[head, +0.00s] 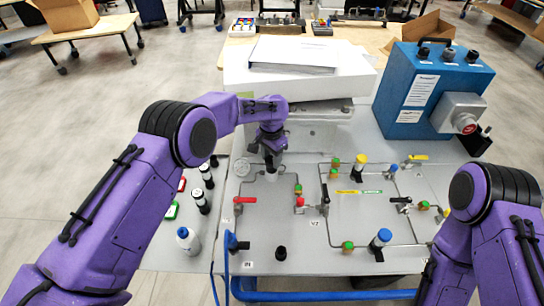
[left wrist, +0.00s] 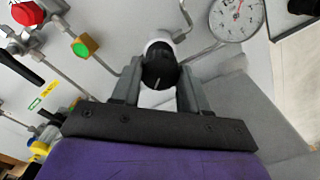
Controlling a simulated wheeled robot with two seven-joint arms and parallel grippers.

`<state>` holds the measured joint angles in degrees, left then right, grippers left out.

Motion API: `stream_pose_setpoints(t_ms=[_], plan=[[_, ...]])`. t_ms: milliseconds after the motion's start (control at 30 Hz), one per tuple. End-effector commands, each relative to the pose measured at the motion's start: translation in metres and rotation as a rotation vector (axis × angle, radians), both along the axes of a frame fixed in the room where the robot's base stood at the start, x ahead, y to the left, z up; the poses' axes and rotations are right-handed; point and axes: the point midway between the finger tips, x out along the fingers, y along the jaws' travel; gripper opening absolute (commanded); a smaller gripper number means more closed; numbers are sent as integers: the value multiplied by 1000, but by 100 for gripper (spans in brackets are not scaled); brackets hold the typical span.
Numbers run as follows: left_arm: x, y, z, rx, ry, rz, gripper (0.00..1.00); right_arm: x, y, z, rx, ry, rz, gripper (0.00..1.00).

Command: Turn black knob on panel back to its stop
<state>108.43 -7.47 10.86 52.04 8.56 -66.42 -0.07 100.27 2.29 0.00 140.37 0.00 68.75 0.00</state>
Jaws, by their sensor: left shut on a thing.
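The black knob (left wrist: 160,68) sits on a white collar on the grey panel (head: 270,222). A white pointer line shows on its face in the left wrist view. My left gripper (head: 271,152) reaches down at the panel's upper left and is shut on the knob, one finger on each side. In the head view the gripper mostly hides the knob. My right arm is at the lower right of the head view, and its gripper is out of sight.
A gauge (left wrist: 238,18) stands close beside the held knob. Pipes, a red-handled valve (head: 244,200), a yellow knob (head: 361,159) and a blue knob (head: 384,236) crowd the panel. Bottles (head: 188,241) stand at left, a blue box (head: 430,90) at back right.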

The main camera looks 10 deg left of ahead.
Motion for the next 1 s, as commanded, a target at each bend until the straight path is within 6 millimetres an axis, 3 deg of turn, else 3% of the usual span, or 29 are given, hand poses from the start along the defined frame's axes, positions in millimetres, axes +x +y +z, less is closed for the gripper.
stream_pose_setpoints(t_ms=[600, 1000], plan=[[-5, 0, -7, 8, 15, 578, 13, 0, 0, 2, 0, 0, 0, 43], [-6, -1, -7, 8, 14, 875, 13, 0, 0, 3, 0, 0, 0, 43]])
